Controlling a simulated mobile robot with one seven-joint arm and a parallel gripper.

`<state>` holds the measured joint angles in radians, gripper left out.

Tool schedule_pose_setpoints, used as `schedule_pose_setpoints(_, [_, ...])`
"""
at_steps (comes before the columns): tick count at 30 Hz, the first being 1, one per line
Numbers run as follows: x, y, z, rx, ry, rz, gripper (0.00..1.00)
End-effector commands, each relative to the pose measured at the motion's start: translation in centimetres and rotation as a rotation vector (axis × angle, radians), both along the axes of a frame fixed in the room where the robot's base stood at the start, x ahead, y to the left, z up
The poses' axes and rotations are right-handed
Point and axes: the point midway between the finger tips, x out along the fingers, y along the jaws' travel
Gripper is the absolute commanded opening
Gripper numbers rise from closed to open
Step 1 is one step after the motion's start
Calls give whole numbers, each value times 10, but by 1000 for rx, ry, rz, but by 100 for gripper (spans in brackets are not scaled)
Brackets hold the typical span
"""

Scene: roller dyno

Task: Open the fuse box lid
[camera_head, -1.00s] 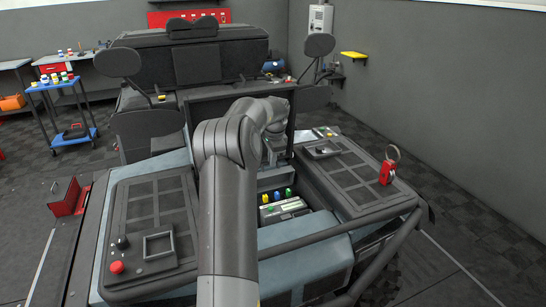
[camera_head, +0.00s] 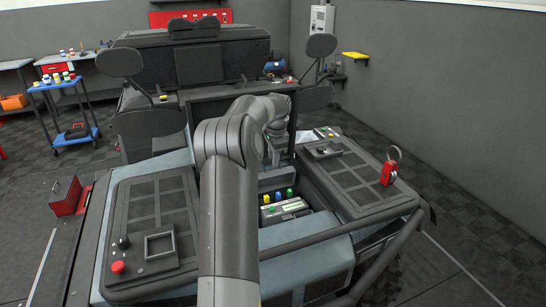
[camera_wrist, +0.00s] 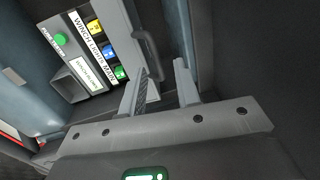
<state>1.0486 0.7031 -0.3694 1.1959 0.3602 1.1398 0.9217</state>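The fuse box (camera_wrist: 72,62) shows at the upper left of the wrist view, with a green button, labels and yellow, blue and green fuses exposed. Its grey lid (camera_wrist: 121,36) stands raised beside the fuses, with a dark bar handle (camera_wrist: 150,55) on the side away from them. My gripper (camera_wrist: 166,70) is open, its two fingers apart. The handle's lower end is close to the left fingertip; I cannot tell whether they touch. In the head view the fuse box (camera_head: 286,209) sits in the vehicle's recess, below my gripper (camera_head: 276,145), whose fingers are hard to make out.
A dark panel with a square frame (camera_head: 159,246) and red button (camera_head: 118,267) lies left of the recess. Another panel at right carries a red tagged item (camera_head: 387,173). Dark seats and mirrors stand behind my arm.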

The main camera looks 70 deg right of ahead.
Motion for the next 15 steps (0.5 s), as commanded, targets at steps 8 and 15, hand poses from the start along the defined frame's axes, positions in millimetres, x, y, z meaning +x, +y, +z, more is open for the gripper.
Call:
schedule_pose_setpoints(8, [-5,6,46,-2,0,1,30])
schedule_pose_setpoints(15, [-7,8,62,1,1,0,30])
